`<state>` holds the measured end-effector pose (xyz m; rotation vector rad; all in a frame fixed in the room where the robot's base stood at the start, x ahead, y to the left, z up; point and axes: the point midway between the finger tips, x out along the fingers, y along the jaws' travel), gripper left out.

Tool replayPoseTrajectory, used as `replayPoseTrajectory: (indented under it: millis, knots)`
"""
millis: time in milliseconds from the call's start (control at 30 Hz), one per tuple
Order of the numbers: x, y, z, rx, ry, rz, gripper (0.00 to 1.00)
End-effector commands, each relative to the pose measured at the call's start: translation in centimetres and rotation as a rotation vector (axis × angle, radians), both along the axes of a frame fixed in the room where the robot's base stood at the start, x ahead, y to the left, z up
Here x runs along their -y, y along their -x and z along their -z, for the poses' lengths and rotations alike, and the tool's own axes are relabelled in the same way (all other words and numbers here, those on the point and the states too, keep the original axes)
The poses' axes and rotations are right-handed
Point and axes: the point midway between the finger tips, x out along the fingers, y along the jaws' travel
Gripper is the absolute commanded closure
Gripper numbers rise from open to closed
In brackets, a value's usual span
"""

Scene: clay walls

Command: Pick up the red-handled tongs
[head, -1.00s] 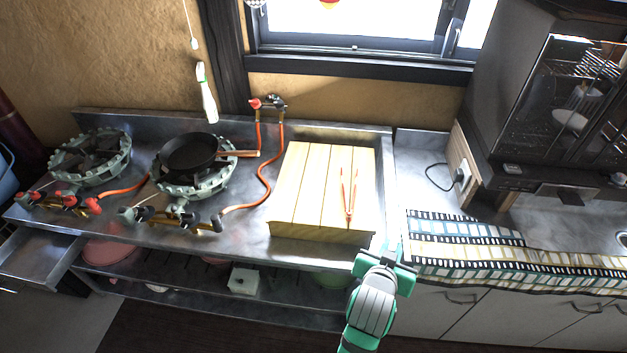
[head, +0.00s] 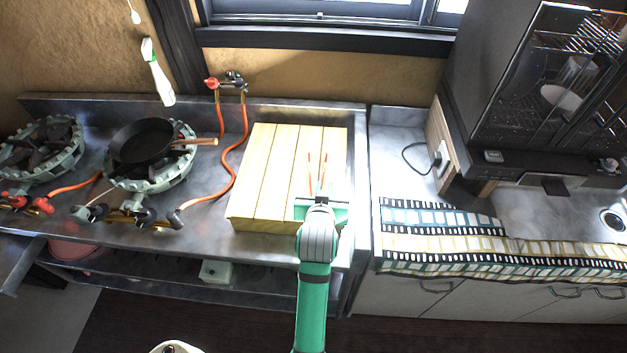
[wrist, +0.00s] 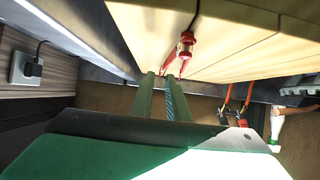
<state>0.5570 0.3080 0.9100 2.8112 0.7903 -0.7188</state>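The red-handled tongs (head: 324,170) lie on the slatted wooden board (head: 262,170), near its right side. In the head view their two thin red arms show just beyond my gripper (head: 320,205), which hides their near end. In the wrist view the tongs (wrist: 186,45) show as a red and metallic joint with red arms, just past the fingertips. My gripper (wrist: 163,80) has its two fingers apart, with a narrow gap and nothing seen held between them. Whether a fingertip touches the tongs I cannot tell.
A black pan (head: 143,141) sits on a burner left of the board, with an orange hose (head: 237,150) between. A spray bottle (head: 158,75) is at the back wall. A patterned cloth (head: 480,238) covers the right counter's front. A dark oven-like cabinet (head: 545,90) stands at right.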

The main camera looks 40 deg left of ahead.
Motion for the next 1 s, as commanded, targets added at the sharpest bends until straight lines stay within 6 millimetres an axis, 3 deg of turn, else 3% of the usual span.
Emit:
replayPoseTrajectory:
  millis: [233, 600, 867, 933, 1000]
  knots:
    - [-1.6, -0.8, 0.9, 0.000, 0.000, -0.015, 0.86]
    - [-2.5, -4.6, 3.4, -0.003, 0.002, 0.002, 0.86]
    - [-2.7, -4.8, 3.4, -0.001, 0.001, 0.001, 0.86]
    - [-2.7, -4.7, 3.4, 0.000, 0.000, 0.000, 0.98]
    - [-2.8, -4.7, 3.4, 0.000, 0.000, -0.001, 1.00]
